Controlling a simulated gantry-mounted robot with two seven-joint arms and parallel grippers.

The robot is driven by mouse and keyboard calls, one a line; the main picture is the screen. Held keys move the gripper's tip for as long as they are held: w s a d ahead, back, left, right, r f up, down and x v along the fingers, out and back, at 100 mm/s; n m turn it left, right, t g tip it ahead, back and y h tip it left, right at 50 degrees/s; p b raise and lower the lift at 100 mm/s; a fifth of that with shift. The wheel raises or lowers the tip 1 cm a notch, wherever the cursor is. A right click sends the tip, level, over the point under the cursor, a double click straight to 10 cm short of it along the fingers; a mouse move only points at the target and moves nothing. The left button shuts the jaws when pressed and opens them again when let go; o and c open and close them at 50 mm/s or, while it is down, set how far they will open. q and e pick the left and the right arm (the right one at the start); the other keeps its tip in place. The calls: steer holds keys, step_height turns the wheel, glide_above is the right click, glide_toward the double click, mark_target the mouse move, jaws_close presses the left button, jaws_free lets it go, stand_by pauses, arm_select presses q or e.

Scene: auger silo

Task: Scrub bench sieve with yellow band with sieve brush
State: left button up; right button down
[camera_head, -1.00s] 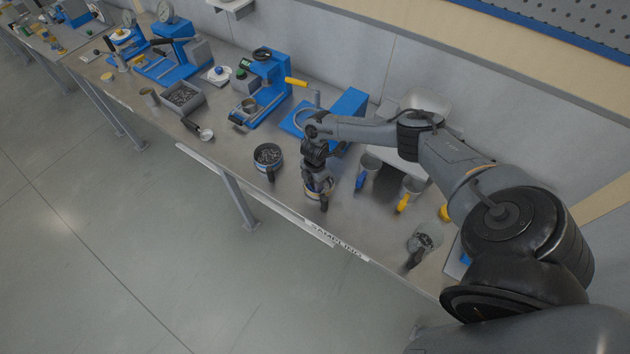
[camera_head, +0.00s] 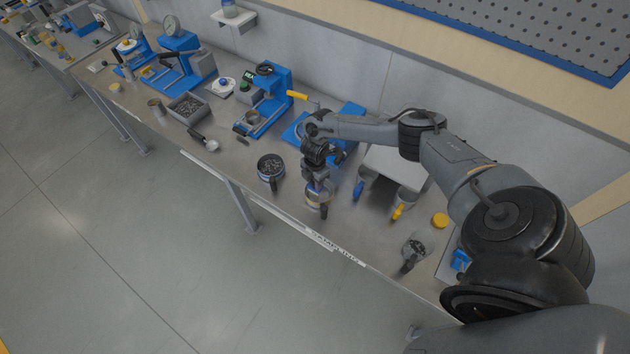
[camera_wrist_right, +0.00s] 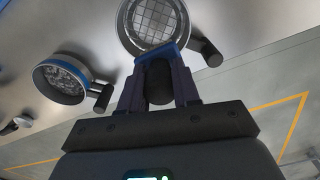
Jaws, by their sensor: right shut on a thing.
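The bench sieve with the yellow band (camera_head: 314,202) stands near the bench's front edge, below my right gripper, which partly hides it. In the right wrist view, its round mesh (camera_wrist_right: 155,18) and black side handle (camera_wrist_right: 207,53) lie just beyond the fingertips. My right gripper (camera_head: 318,181) points down, shut on the sieve brush. The brush shows in the right wrist view as a dark handle (camera_wrist_right: 160,84) between the fingers with a blue head (camera_wrist_right: 154,60) at the sieve's near rim. Whether its bristles touch the mesh is hidden. My left gripper is not in view.
A blue-banded sieve (camera_head: 271,167) with dark contents stands just left. Blue-handled (camera_head: 360,187) and yellow-handled scoops (camera_head: 398,211) lie right, with a clear jar (camera_head: 417,246) and a yellow lid (camera_head: 440,220). A blue press (camera_head: 268,95) and grey bin (camera_head: 187,107) stand further left.

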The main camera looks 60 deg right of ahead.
steer(key=shift+f, duration=0.2)
step_height(320, 180, down, 5)
steer(key=b, duration=0.4)
steer(key=shift+f+b, duration=0.25)
steer(key=shift+b, duration=0.15)
stand_by(0.3)
steer(key=shift+f+b, duration=0.3)
steer(key=shift+f, duration=0.1)
stand_by(0.4)
steer(key=shift+f+b, duration=0.55)
steer(key=shift+f, duration=0.15)
steer(key=shift+d, duration=0.1)
